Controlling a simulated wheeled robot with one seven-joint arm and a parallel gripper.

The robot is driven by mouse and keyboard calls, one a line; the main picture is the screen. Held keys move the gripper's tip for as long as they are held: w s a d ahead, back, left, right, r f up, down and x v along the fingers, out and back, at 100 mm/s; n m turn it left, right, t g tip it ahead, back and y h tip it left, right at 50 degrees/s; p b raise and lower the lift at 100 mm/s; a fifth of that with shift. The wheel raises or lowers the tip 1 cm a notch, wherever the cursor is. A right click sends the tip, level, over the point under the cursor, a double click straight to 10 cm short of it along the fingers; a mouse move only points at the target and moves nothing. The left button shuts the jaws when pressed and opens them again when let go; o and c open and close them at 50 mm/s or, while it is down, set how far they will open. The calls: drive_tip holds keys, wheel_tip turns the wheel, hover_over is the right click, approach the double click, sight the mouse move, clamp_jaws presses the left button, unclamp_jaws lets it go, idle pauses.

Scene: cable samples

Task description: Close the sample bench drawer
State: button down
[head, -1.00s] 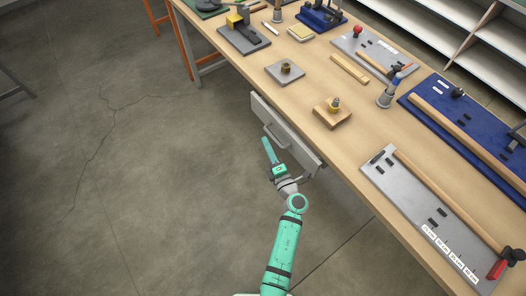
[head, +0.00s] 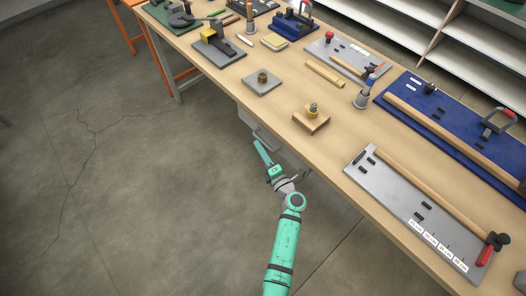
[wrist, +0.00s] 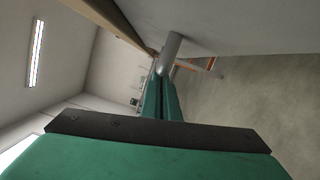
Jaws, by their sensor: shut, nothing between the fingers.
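The sample bench drawer (head: 246,117) is a light grey front under the near edge of the wooden bench top. Its front lies close below that edge, mostly in; whether it is fully flush is hard to tell. My gripper and arm hide part of the drawer front.
The bench top (head: 285,150) holds a wooden block with a brass piece (head: 311,118), a grey plate (head: 262,82), a grey board with a rod (head: 415,215) and a blue board (head: 450,125). Open floor (head: 150,200) lies to the left.

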drive_tip(key=shift+w+d+r, duration=0.15)
drive_tip(key=shift+w+d, duration=0.1)
drive_tip(key=shift+d, duration=0.2)
drive_tip(key=s+a+f, duration=0.1)
drive_tip(key=s+a, duration=0.2)
drive_tip(key=a, duration=0.1)
drive_tip(key=v, duration=0.9)
drive_tip(key=shift+s+d, duration=0.15)
drive_tip(key=shift+s, duration=0.15)
